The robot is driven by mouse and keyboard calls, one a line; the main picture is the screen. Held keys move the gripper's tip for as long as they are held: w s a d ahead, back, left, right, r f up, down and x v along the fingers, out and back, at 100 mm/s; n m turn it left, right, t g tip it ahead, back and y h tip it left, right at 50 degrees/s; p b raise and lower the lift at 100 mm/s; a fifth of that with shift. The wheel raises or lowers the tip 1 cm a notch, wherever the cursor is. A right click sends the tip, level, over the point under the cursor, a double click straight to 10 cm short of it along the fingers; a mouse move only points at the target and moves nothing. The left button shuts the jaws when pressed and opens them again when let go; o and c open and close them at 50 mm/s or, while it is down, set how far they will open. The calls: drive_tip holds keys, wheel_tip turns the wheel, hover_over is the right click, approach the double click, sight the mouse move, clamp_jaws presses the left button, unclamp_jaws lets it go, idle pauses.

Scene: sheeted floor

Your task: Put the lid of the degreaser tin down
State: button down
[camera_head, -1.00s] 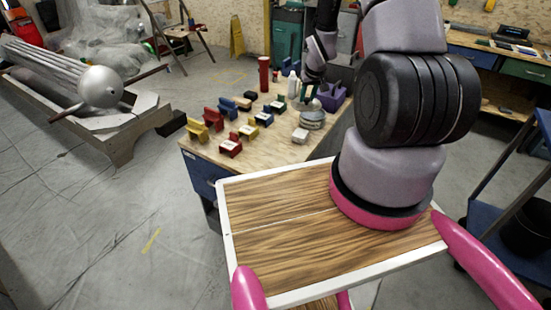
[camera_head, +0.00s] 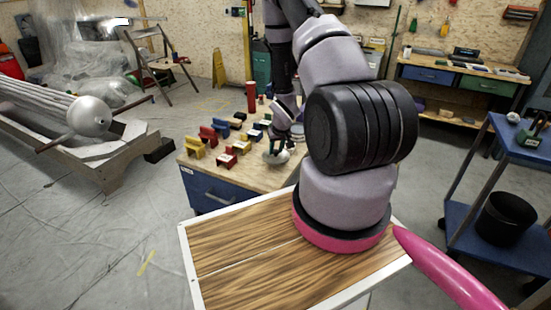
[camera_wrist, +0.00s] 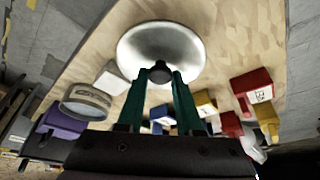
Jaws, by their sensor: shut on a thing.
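The lid is a round, shiny metal disc with a dark knob (camera_wrist: 160,50). My gripper (camera_wrist: 161,78) has green fingers shut on the knob in the wrist view. The lid also shows in the head view (camera_head: 277,158), below my gripper (camera_head: 272,146), over the near part of the workbench top. I cannot tell whether it touches the top. A round, pale tin with a label band (camera_wrist: 86,101), probably the degreaser tin, stands apart from the lid at the left of the wrist view.
The wooden workbench (camera_head: 205,167) holds several red, yellow and blue blocks (camera_head: 222,143), left of the lid in the head view. A red cylinder (camera_head: 251,97) stands behind. A blue trolley (camera_head: 465,217) stands at right.

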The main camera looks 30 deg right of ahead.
sight(277, 153)
drive_tip(key=shift+f, duration=1.85)
drive_tip(key=c, duration=0.6)
unclamp_jaws()
drive_tip(key=shift+f, duration=0.15)
drive_tip(key=shift+o, duration=0.2)
